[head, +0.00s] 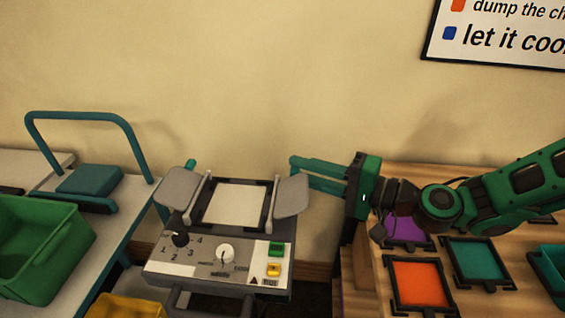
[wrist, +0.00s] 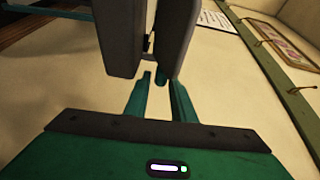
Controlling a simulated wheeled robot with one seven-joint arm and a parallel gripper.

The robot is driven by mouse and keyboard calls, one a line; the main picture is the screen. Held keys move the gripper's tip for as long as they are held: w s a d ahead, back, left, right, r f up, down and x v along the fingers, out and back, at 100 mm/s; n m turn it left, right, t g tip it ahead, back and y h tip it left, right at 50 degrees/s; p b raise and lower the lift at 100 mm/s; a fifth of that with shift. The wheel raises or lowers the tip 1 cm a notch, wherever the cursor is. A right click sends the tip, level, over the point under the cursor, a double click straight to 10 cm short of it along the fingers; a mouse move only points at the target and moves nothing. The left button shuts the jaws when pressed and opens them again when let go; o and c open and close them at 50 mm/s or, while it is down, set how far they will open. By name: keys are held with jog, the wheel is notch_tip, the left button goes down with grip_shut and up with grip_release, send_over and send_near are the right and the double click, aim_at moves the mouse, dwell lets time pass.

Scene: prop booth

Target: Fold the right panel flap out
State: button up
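The panel is a grey console (head: 218,265) with a pale square face (head: 236,203) in a dark frame. A grey right flap (head: 292,197) stands at the right edge of that face, angled outward. A similar left flap (head: 179,188) stands on the other side. My gripper (head: 293,164) comes in from the right, its green fingers at the upper edge of the right flap. In the wrist view, dark grey slabs (wrist: 172,38) rise just ahead of the fingertips (wrist: 156,77). The fingers are slightly apart, with nothing visible between them. Whether a fingertip touches the flap is unclear.
Console knobs (head: 226,254) and a green button (head: 276,248) sit below the face. A wooden table (head: 370,285) with coloured tiles stands right. A cart (head: 112,222) with a green bin (head: 45,250) stands left. A wall is behind.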

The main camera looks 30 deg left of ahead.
jog(key=a, duration=0.6)
jog(key=shift+f, duration=0.15)
jog(key=shift+s, duration=0.1)
grip_shut()
